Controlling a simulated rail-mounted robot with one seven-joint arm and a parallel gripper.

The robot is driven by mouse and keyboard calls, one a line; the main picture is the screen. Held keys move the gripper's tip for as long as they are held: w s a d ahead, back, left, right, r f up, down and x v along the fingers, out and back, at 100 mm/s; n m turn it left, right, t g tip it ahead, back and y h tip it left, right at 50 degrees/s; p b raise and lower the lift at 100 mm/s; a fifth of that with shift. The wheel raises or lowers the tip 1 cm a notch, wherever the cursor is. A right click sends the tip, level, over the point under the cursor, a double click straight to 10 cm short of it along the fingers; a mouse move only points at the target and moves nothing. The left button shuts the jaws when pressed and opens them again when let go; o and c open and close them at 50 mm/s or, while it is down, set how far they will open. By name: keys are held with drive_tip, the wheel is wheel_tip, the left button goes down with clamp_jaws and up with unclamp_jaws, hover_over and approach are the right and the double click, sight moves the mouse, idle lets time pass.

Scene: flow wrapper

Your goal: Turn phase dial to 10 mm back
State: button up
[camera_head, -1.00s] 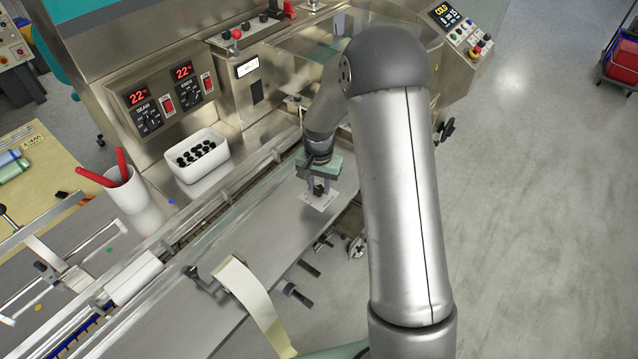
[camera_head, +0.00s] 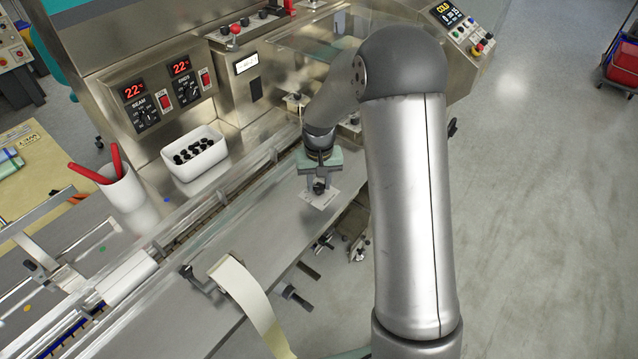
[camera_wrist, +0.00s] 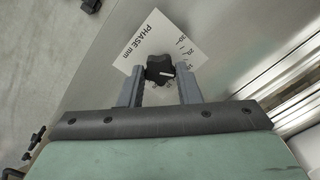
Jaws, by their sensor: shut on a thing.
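The phase dial is a black lobed knob (camera_wrist: 160,68) on a white scale plate (camera_wrist: 150,42) printed "PHASE mm" with numbers and tick marks. In the wrist view my gripper (camera_wrist: 160,85) has its two grey fingers on either side of the knob, shut on it. A small white mark shows on the knob's right side; which number it points to is too small to tell. In the head view my gripper (camera_head: 319,182) points down at the knob over the metal deck, and part of the scale plate (camera_head: 322,200) shows below it.
A white bin of black parts (camera_head: 194,153) and a white cup with red-handled tools (camera_head: 122,188) stand to the left. A film strip (camera_head: 245,295) hangs over the deck's front. A rail (camera_head: 225,195) runs along the deck.

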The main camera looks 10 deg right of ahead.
sight(319, 186)
drive_tip(key=shift+r+n, duration=0.1)
drive_tip(key=shift+n, duration=0.2)
drive_tip(key=o, duration=1)
drive_tip(key=shift+c, duration=0.2)
wheel_tip(319, 186, up, 17)
drive_tip(key=b, duration=0.2)
drive_tip(key=shift+r, duration=0.2)
drive_tip(key=s+f, duration=0.2)
drive_tip(key=s, duration=1.2)
drive_tip(key=s+f, duration=0.3)
drive_tip(key=s, duration=1.2)
drive_tip(key=shift+f+n+t, duration=0.2)
drive_tip(key=shift+n+t, duration=0.1)
